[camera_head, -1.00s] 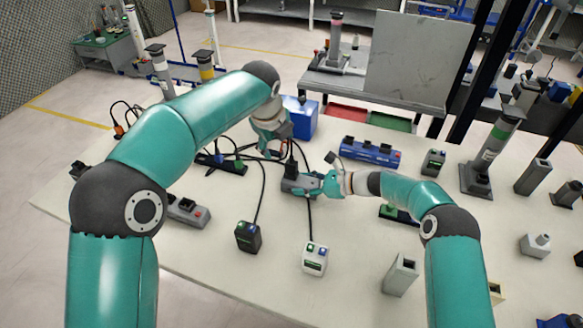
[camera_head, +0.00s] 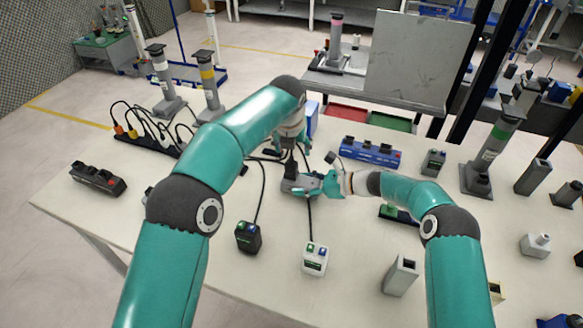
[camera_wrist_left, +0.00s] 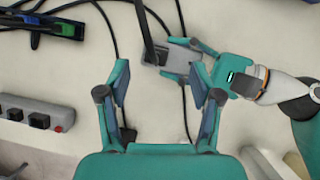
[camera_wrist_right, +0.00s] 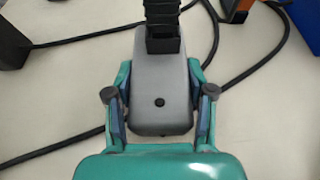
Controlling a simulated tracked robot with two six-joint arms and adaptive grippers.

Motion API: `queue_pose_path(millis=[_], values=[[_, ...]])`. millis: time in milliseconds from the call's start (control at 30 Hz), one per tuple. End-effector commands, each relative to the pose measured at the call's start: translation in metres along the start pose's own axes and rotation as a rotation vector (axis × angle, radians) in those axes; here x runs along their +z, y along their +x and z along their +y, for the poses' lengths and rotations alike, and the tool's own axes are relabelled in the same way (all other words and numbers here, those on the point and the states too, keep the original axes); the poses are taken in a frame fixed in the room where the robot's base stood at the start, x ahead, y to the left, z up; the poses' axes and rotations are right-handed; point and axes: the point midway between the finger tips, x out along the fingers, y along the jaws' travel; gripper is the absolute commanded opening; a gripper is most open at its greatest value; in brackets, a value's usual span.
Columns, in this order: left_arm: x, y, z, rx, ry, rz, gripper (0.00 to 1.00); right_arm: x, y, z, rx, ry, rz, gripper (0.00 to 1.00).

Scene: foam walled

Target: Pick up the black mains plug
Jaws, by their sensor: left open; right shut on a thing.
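The black mains plug (camera_wrist_right: 163,40) stands upright in one end of a grey socket block (camera_wrist_right: 160,95), its ribbed cable end uppermost. The plug (camera_wrist_left: 152,45) and the block (camera_wrist_left: 176,62) also show in the left wrist view. My right gripper (camera_head: 322,184) is shut on the grey block, one finger on each side of it, with the block on the table. My left gripper (camera_wrist_left: 155,75) is open and empty. In the head view my left gripper (camera_head: 291,146) is over the plug's end of the block, and its fingers partly hide the plug.
Black cables lie around the block. A black box (camera_head: 248,237) and a white box (camera_head: 315,259) stand in front. A blue multi-socket strip (camera_head: 369,152) lies behind to the right, and a grey strip with black sockets (camera_head: 98,179) at the left.

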Motion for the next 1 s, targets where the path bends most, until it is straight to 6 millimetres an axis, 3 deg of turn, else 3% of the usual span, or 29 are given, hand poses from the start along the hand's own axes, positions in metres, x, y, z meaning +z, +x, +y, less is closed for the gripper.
queue_pose_path(millis=[267, 600, 867, 1000], values=[[0.0, 0.021, 0.001, 0.0, -0.001, 0.0, 0.65, -0.001, 0.001, 0.0, 0.0, 0.0, 0.001, 0.09], [0.0, 0.064, 0.004, 0.0, -0.002, 0.0, 0.65, -0.001, 0.001, 0.0, 0.0, 0.0, 0.001, 0.09], [0.001, 0.067, 0.004, -0.001, -0.002, -0.002, 0.65, -0.001, 0.001, 0.0, 0.0, 0.0, 0.001, 0.09], [0.001, 0.067, 0.004, 0.0, -0.002, -0.001, 0.45, -0.001, 0.001, 0.0, 0.0, 0.0, 0.001, 0.09]])
